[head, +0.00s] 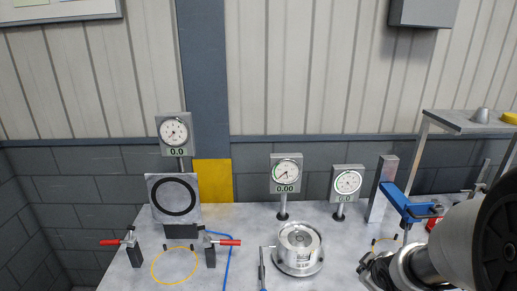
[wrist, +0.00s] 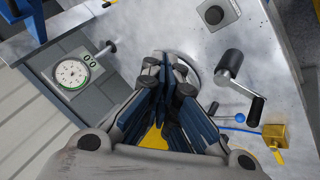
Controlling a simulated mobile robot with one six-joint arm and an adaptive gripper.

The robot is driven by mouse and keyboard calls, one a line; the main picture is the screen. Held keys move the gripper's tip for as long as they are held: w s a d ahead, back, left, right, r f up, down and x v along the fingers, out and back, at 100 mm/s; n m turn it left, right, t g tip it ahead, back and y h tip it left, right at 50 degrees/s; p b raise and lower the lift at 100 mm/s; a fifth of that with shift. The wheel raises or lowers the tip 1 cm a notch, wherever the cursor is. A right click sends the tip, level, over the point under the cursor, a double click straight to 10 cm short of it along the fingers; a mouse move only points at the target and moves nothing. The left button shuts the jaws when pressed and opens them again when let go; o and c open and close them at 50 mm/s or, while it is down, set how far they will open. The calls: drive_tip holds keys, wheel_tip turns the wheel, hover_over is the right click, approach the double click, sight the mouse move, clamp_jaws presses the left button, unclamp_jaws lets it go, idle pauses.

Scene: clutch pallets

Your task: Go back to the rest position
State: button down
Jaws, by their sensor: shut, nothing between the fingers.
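My gripper (wrist: 172,68) is shut and empty in the wrist view, its dark blue finger pads together above the grey bench. In the head view my gripper (head: 368,266) is low at the right, right of the round metal fixture (head: 299,262) and apart from it. My arm comes in from the right edge and hides part of the bench there. In the wrist view a dial gauge (wrist: 72,73) is left of my fingers and a black crank handle (wrist: 229,66) is right of them.
Three gauges on posts, the left one (head: 174,133), the middle one (head: 286,172) and the right one (head: 347,182), stand along the bench. Red-handled clamps (head: 131,243) flank a yellow ring (head: 174,265). A blue clamp (head: 402,203) and a raised shelf (head: 468,122) are near my arm.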

drive_tip(key=s+a+r+m+g+b, duration=0.1)
drive_tip(key=s+a+r+m+b, duration=0.1)
drive_tip(key=s+a, duration=0.2)
drive_tip(key=s+a+r+m+g+y+b, duration=0.1)
drive_tip(key=s+a, duration=0.4)
drive_tip(key=s, duration=0.6)
drive_tip(key=s+a+r+m+b, duration=0.2)
drive_tip(key=s+a+r+m, duration=0.1)
drive_tip(key=s, duration=0.5)
drive_tip(key=shift+a+r+m+g+y+b, duration=0.4)
drive_tip(key=shift+a+m, duration=0.3)
drive_tip(key=shift+a, duration=0.35)
drive_tip(key=c, duration=2.3)
unclamp_jaws()
